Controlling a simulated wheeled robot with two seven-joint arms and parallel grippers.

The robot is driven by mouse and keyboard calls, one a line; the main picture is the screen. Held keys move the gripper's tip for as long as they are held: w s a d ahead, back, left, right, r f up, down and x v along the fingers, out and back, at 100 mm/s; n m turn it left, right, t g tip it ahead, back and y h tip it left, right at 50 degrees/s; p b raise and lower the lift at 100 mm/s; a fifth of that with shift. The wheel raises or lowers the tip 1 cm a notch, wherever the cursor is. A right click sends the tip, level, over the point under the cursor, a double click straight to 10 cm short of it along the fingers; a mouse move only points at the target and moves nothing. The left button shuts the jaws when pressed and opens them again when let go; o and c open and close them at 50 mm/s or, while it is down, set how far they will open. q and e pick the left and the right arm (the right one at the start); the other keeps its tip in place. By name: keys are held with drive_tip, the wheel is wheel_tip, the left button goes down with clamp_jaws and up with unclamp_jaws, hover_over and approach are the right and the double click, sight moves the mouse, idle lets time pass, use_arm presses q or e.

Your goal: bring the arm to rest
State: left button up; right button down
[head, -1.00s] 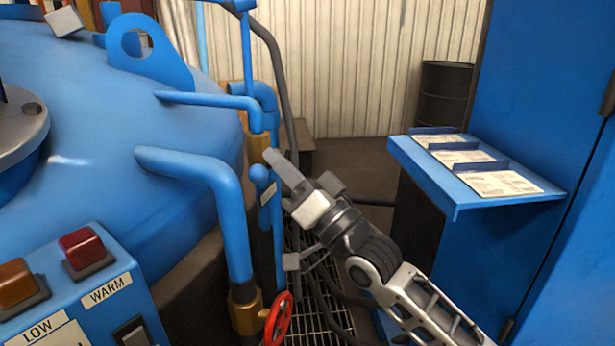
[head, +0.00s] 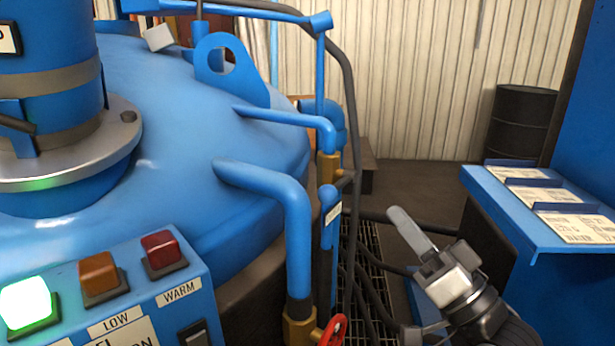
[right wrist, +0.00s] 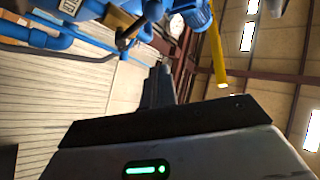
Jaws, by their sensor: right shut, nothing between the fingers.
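My right gripper (head: 412,232) is at the lower right of the head view, its arm coming in from the bottom right. Its fingers are together and empty, pointing up and left. It is in the open space between the blue furnace (head: 170,130) and the blue shelf (head: 520,225), apart from both. In the right wrist view the closed fingers (right wrist: 158,88) point toward the pale wall and roof. My left gripper is not in view.
A blue panel with a lit green button (head: 28,303), an orange button (head: 98,277) and a red button (head: 160,250) is at the lower left. Blue pipes (head: 270,185) and a red valve wheel (head: 333,331) stand left of the gripper. A black drum (head: 520,122) is at the back.

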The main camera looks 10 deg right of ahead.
use_arm(q)
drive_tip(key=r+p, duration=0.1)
drive_tip(key=p, duration=0.2)
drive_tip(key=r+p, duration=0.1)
drive_tip(key=p, duration=0.2)
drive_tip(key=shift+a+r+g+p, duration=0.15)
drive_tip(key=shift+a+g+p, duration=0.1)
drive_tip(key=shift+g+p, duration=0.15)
use_arm(e)
drive_tip(key=s+a+f+n+g+h, duration=0.1)
drive_tip(key=s+a+f+g+h, duration=0.1)
drive_tip(key=f, duration=0.6)
drive_tip(key=s+a+f+n+g+h, duration=0.1)
drive_tip(key=s+a+f+g+h, duration=0.1)
drive_tip(key=s+f+g, duration=0.3)
drive_tip(key=s+a+f+n+g+h, duration=0.1)
drive_tip(key=s+a+f+g+h, duration=0.2)
drive_tip(key=f, duration=1)
drive_tip(key=s, duration=0.3)
drive_tip(key=shift+s+g+h, duration=0.3)
drive_tip(key=shift+s+h, duration=0.1)
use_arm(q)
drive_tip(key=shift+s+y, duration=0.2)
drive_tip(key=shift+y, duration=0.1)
use_arm(e)
drive_tip(key=shift+a, duration=0.1)
